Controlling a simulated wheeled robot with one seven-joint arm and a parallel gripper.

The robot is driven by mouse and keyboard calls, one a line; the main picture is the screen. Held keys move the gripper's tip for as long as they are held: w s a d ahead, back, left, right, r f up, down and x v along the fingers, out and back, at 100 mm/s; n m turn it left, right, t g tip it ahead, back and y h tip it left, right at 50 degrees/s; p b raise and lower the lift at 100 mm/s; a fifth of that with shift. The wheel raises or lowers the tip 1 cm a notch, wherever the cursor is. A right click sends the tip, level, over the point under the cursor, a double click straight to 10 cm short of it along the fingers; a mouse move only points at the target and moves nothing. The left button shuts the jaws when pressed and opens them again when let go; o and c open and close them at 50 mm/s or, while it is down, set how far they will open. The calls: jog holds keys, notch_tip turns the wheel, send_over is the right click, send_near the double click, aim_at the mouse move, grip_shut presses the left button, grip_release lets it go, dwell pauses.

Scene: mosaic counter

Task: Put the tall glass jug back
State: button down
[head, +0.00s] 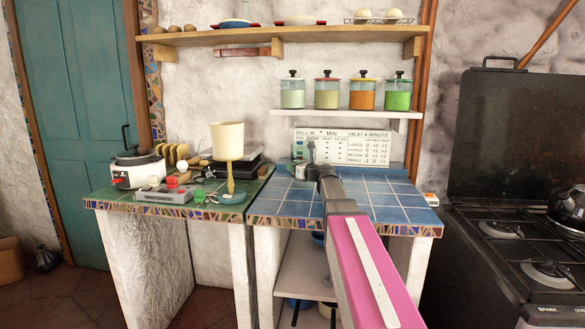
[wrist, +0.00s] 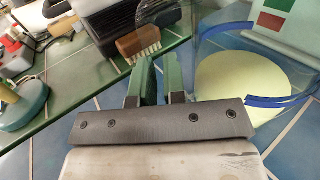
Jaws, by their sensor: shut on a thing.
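The tall glass jug (wrist: 226,40) is clear with blue bands. It stands at the right of the wrist view, and a pale yellow round surface (wrist: 240,85) shows inside or through it. My gripper (wrist: 162,74) has green fingers close together just left of the jug's wall. It is shut on a part of the jug, seemingly its handle, which the fingers hide. In the head view my gripper (head: 312,150) is over the back left of the blue-tiled counter. The clear jug is hard to make out there.
A brown brush (wrist: 138,42) lies just beyond the fingers. A printed chart (head: 342,147) stands behind the blue-tiled counter (head: 385,198). Several lidded jars (head: 326,94) stand on the shelf above. The green counter on the left is crowded; the blue tiles on the right are mostly clear.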

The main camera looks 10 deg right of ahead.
jog(key=c, duration=1.2)
grip_release()
jog(key=shift+r, duration=0.1)
jog(key=v, duration=1.2)
